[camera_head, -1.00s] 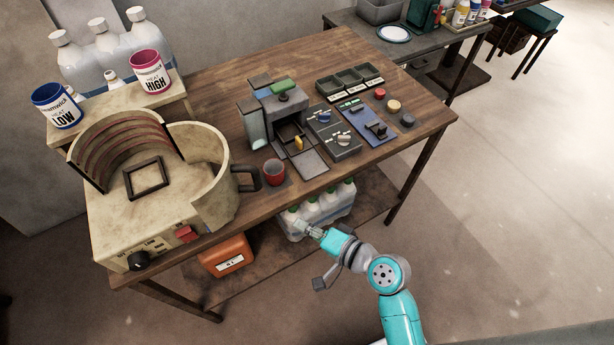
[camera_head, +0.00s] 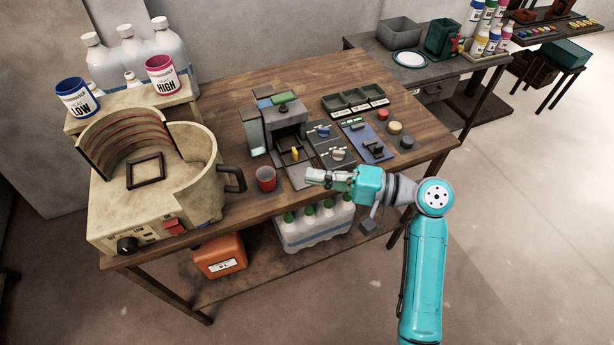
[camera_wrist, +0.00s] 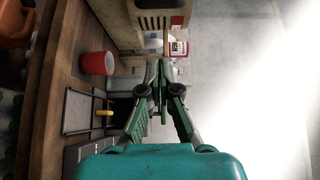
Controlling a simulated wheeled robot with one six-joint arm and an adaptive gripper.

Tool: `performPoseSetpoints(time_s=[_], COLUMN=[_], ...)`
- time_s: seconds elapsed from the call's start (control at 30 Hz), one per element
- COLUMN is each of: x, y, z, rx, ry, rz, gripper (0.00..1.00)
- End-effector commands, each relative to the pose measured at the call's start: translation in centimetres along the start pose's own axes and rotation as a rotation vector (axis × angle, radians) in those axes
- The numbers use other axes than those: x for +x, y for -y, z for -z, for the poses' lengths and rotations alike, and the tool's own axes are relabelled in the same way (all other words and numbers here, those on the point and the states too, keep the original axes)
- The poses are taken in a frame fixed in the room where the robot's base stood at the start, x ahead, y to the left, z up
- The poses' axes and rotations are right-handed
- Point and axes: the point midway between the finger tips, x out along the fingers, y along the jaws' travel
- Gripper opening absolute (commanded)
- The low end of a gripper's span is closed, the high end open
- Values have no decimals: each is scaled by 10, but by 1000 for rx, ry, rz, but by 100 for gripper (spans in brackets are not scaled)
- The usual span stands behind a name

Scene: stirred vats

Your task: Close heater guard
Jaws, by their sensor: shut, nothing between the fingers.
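The heater (camera_head: 130,200) is a beige unit at the left end of the wooden bench, with coils inside a curved back wall. Its guard (camera_head: 200,150) is a curved beige wall on the right side with a dark handle (camera_head: 235,180) facing right. The guard stands swung away from the heater's front, leaving the coils and square frame exposed. My gripper (camera_head: 309,176) is shut and empty over the bench's front edge, to the right of the handle and apart from it. In the wrist view my gripper's fingers (camera_wrist: 159,75) meet at their tips, with a beige body beyond.
A red cup (camera_head: 266,179) stands between the handle and my gripper; it also shows in the wrist view (camera_wrist: 97,63). A small machine (camera_head: 285,125) and control panels (camera_head: 335,147) are behind my gripper. LOW (camera_head: 76,98) and HIGH (camera_head: 161,75) cans stand on a shelf behind the heater.

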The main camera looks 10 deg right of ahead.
Motion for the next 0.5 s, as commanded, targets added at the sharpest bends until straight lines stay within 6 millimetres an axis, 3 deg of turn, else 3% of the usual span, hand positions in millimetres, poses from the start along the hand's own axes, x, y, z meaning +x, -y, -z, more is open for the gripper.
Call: performPoseSetpoints(time_s=[0.43,0.5], x=[84,91], y=[0,-1], z=[-1,-9], rx=[0,1], ry=[2,1], rz=[0,-1], gripper=[0,0])
